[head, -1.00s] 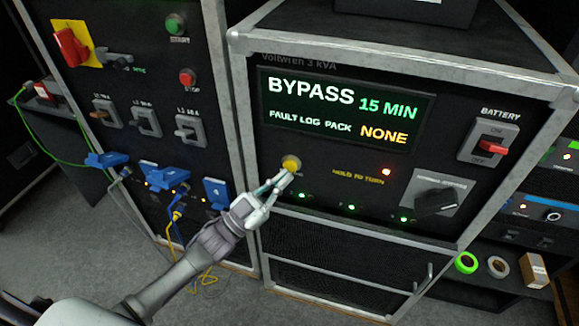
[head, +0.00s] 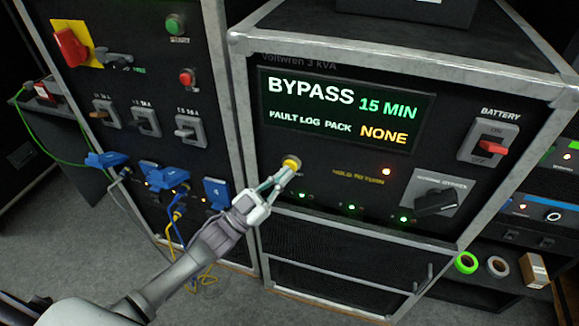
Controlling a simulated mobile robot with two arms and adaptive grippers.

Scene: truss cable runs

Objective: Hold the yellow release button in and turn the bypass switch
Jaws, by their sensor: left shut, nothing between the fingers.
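The yellow release button (head: 291,162) is on the front panel of the UPS unit (head: 330,215), left of the "HOLD TO TURN" label. My left gripper (head: 284,176) is shut and empty, with its fingertips at the button's lower edge. They look to be touching it, but I cannot tell how far in the button is. The bypass switch (head: 436,202) is a black knob on a grey plate at the lower right of the panel, and no gripper is on it. The display (head: 345,110) reads BYPASS 15 MIN and FAULT LOG PACK NONE. My right gripper is not in view.
A battery switch (head: 489,145) with a red lever is above the bypass switch. A breaker panel (head: 150,85) with blue plugs and hanging cables (head: 172,215) stands at left. Green tape (head: 466,263) and a small box (head: 533,270) lie at lower right.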

